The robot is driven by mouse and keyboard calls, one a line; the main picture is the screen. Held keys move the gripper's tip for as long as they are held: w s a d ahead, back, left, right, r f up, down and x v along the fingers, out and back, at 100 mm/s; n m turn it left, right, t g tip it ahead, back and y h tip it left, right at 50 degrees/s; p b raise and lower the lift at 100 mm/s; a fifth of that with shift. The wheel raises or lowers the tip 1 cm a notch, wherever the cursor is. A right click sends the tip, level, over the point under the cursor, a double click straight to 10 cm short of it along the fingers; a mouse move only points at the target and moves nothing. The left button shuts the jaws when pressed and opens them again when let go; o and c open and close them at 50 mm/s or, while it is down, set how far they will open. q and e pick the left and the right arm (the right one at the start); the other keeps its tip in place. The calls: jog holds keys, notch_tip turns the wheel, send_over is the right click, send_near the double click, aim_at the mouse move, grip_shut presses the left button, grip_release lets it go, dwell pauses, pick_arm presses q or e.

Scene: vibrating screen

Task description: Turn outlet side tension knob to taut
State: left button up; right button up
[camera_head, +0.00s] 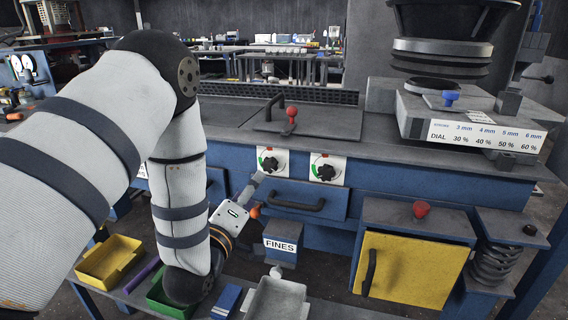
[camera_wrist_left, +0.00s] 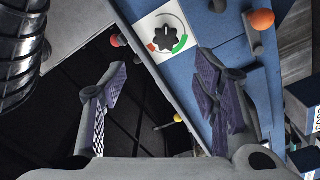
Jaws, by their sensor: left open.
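Two black knobs sit on white dial plates with red and green arcs, on the blue front of the machine: a left knob (camera_head: 270,163) and a right knob (camera_head: 325,171). No label shows which is the outlet side one. My left gripper (camera_head: 258,182) is just below and left of the left knob, and a finger overlaps its plate's lower corner. In the left wrist view, one knob (camera_wrist_left: 167,39) appears upright beyond the fingertips. There my left gripper (camera_wrist_left: 163,78) is open, with nothing between its fingers. My right gripper is not in view.
A drawer handle (camera_head: 299,204) sticks out below the knobs. A FINES box (camera_head: 281,246) is below the gripper. A yellow door (camera_head: 408,270) and a red knob (camera_head: 421,209) are at right. A yellow bin (camera_head: 108,260) is at lower left.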

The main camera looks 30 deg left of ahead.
aim_at(268, 166)
pick_arm(q)
jog(key=x, duration=0.7)
jog(key=f+b+x, duration=0.1)
jog(key=x, duration=0.2)
jog(key=shift+w+a, duration=0.15)
jog(key=shift+a, duration=0.05)
jog(key=shift+w+a, duration=0.1)
jog(key=shift+w, duration=0.45)
jog(key=shift+r, duration=0.1)
jog(key=c, duration=1.1)
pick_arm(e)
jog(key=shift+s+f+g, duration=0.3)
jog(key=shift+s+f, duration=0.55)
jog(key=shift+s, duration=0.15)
